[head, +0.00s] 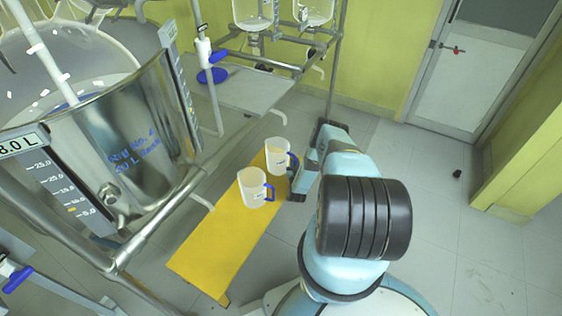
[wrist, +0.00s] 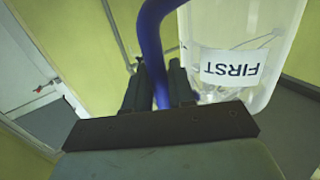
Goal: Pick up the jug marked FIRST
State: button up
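The jug marked FIRST (wrist: 240,50) is clear, with a blue handle (wrist: 152,45). Its white label shows upside down in the wrist view. My gripper (wrist: 160,80) has one dark finger on each side of the handle's lower part, with almost no gap, and looks shut on it. In the head view my gripper (head: 296,172) is at the right of the farther jug (head: 277,157), by its blue handle. That jug appears to stand on the far end of the yellow bench (head: 212,255). A second similar jug (head: 254,188) with a blue handle stands nearer; its label is too small to read.
A large steel vessel with a glass reactor (head: 130,140) and its pipe frame stand left of the bench. A grey shelf (head: 245,90) and another glass reactor rig (head: 255,15) are behind. The floor to the right is mostly clear, towards a door (head: 470,80).

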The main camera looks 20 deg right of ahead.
grip_shut()
jog(key=shift+w+r, duration=0.1)
jog(key=shift+r, duration=0.05)
